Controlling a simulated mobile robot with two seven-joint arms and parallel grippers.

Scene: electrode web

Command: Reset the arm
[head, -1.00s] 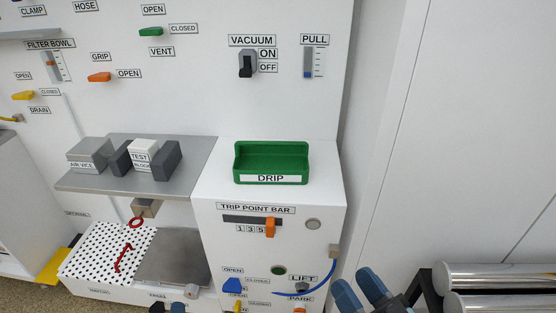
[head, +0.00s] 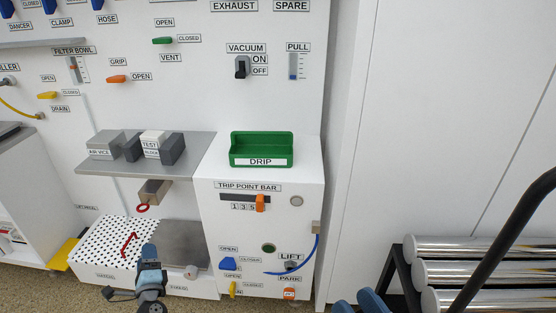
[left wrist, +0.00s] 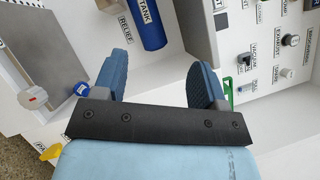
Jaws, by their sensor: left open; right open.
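My left gripper (head: 149,256) shows at the bottom left of the head view, in front of the white base with the perforated plate. In the left wrist view its two blue fingers (left wrist: 160,80) stand wide apart with nothing between them. My right gripper (head: 358,303) shows only as blue fingertips at the bottom edge of the head view, right of the drip cabinet. The fingertips are apart, and the rest of it is out of frame.
A white panel cabinet carries a green drip tray (head: 262,160), a grey shelf (head: 185,165) with blocks, a perforated plate (head: 100,240) with a red tool (head: 130,243), and an orange trip point slider (head: 260,203). Shiny rollers (head: 465,272) lie on a black rack at right.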

